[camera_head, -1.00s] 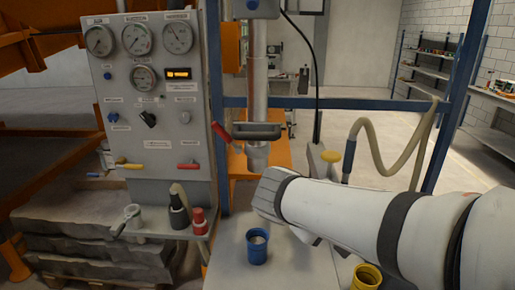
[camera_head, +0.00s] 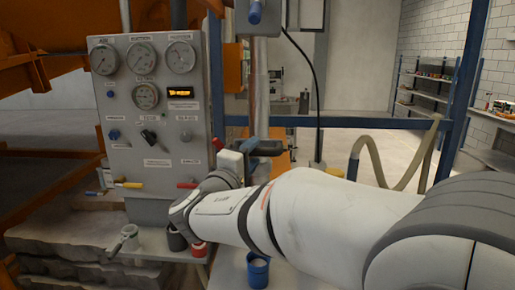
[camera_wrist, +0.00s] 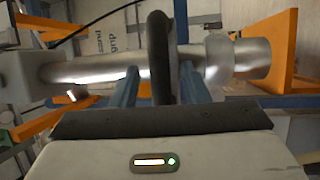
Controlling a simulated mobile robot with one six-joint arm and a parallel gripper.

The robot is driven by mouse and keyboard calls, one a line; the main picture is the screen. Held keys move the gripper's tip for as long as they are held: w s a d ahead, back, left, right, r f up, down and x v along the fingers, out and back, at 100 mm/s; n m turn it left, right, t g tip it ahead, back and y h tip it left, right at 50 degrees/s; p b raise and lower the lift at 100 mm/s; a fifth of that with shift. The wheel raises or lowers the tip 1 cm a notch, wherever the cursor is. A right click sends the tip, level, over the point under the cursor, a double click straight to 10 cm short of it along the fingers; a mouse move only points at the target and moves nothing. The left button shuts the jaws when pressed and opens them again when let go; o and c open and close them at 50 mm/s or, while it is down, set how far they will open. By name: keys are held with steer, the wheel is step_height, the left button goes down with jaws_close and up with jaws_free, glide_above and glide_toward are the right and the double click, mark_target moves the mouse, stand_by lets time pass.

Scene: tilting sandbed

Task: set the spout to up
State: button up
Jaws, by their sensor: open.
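The spout's vertical metal pipe (camera_head: 261,95) stands right of the gauge panel in the head view, its lower end hidden by my arm. A dark handle (camera_head: 267,147) crosses it just above my arm. In the wrist view the metal pipe (camera_wrist: 85,70) runs sideways, and the dark handle (camera_wrist: 158,40) stands as a bar across it. My gripper (camera_wrist: 159,78) is open, with one blue finger on each side of the dark handle. Gaps show beside the handle, so it is not clamped.
The gauge panel (camera_head: 155,110) has dials, knobs and small levers. A blue cup (camera_head: 258,271) stands below my arm. A ledge (camera_head: 150,243) with a dark bottle and a red-capped one is close to my wrist. A blue frame post (camera_head: 462,95) and pale hose (camera_head: 397,175) are at right.

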steer(key=shift+x, duration=0.95)
steer(key=shift+c, duration=0.3)
jaws_close()
